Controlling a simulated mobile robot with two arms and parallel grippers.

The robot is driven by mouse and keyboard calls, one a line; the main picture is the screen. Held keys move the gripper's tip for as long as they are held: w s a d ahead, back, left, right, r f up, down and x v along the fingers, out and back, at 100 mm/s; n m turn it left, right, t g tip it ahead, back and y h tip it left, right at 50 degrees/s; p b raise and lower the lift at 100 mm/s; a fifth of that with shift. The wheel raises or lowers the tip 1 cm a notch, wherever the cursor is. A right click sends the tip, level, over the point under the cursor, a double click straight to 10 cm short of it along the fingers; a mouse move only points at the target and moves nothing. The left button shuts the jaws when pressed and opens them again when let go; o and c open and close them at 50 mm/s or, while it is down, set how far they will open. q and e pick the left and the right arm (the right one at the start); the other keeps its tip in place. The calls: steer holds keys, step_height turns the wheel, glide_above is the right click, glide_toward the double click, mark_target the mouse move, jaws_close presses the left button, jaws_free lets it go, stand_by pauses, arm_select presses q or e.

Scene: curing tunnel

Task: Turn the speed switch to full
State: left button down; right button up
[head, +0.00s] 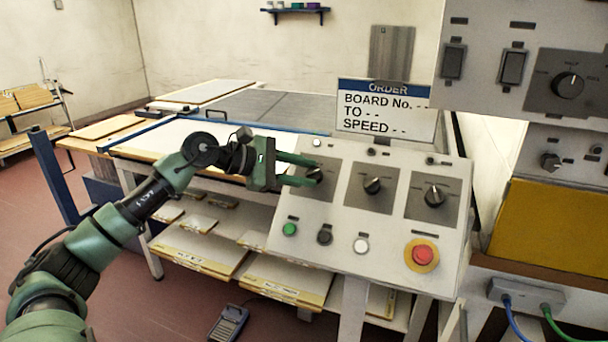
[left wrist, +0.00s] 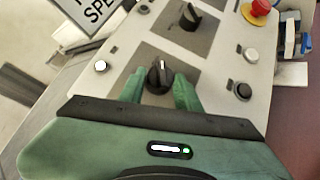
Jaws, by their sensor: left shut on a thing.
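The sloped grey control panel (head: 305,215) carries three black rotary knobs in a row on dark plates. My left gripper (head: 316,171) is shut on the leftmost knob (head: 315,175), which is partly hidden by the fingers. In the left wrist view its green fingers (left wrist: 158,88) stand on both sides of this black knob (left wrist: 160,74), whose pale pointer line shows. The middle knob (head: 372,186) and the right knob (head: 434,197) are free. The lettering on their plates is too small to read, so I cannot tell which is the speed switch. My right gripper is not in view.
An order sign (head: 385,110) with a "SPEED" line stands behind the panel. A red emergency button (head: 422,254) and green (head: 289,229), black and white buttons sit below the knobs. A grey box with another knob (head: 569,86) overhangs at the right.

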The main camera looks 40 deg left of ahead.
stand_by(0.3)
arm_select(q)
steer(key=c, duration=1)
jaws_free()
